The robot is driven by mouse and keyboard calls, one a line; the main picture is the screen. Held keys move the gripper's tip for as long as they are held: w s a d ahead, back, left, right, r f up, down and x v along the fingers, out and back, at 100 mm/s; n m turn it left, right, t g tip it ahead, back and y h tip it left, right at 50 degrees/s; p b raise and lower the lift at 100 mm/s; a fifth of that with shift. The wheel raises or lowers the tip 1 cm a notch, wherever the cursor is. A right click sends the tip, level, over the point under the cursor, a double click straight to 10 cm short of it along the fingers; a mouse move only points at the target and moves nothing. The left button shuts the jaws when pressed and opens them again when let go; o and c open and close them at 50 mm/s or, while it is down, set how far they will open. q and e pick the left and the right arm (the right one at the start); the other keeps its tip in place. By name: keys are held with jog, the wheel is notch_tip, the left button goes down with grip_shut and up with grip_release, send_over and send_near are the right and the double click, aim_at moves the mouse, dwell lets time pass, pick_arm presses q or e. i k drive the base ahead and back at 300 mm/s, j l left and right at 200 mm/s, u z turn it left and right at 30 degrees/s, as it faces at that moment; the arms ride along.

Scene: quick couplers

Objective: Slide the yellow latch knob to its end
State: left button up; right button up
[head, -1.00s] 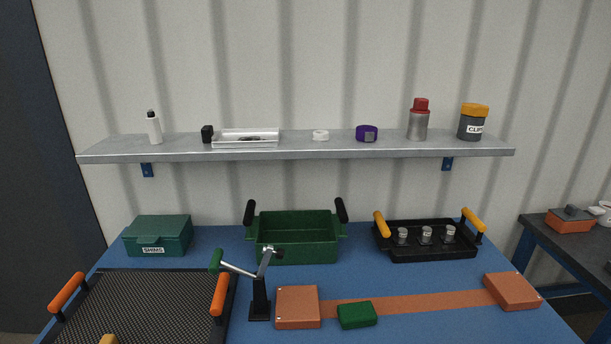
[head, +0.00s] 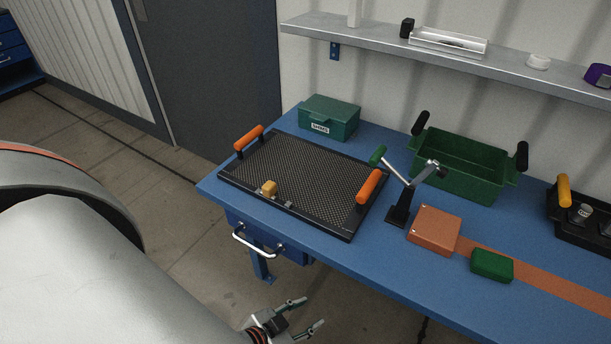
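A small grey piece (head: 288,204) sits on the same edge, to the right of the knob. The tray has an orange handle at each side. My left gripper (head: 306,312) is low at the bottom of the head view, in front of the table and below its top. Its fingers are spread apart with nothing between them. It is clear of the knob. My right gripper is out of view.
A drawer handle (head: 258,245) juts out below the tray. Behind are a teal box (head: 330,118) and a green bin (head: 459,169). Floor space left of the table is free.

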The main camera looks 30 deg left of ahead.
aim_at(269, 188)
jog(key=u, duration=1.35)
